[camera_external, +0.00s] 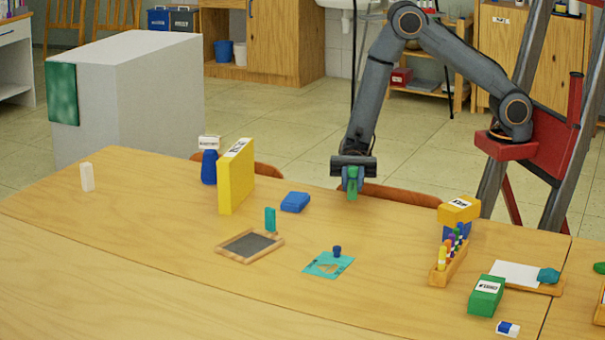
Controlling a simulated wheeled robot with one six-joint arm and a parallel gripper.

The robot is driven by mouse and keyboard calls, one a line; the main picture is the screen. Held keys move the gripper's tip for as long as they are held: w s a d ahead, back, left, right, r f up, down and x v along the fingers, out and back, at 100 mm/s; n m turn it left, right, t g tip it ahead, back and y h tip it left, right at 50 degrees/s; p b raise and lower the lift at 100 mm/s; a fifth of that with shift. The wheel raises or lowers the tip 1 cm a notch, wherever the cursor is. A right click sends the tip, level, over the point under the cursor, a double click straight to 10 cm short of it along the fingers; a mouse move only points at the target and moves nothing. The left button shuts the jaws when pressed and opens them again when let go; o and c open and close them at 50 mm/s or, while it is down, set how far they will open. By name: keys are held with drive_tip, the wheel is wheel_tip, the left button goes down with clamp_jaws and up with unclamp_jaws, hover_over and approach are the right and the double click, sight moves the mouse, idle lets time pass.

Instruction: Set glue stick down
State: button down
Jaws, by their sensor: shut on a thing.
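My gripper (353,176) is above the back edge of the wooden table (150,235), pointing down. It is shut on a small upright green thing, which I take to be the glue stick (352,188). The gripper partly hides it, and its lower end appears to be above the table top. I cannot tell the exact height of the gap from this view.
A blue block (295,202) and a tall yellow box (236,177) stand to the left. A small framed board (250,245) and a teal card (328,265) lie in front. A marker rack (448,264) and a green box (486,296) are at the right.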

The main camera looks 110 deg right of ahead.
drive_tip(key=shift+f, duration=1.1)
drive_tip(key=shift+f, duration=0.15)
drive_tip(key=c, duration=1.6)
unclamp_jaws()
drive_tip(key=shift+o, duration=0.2)
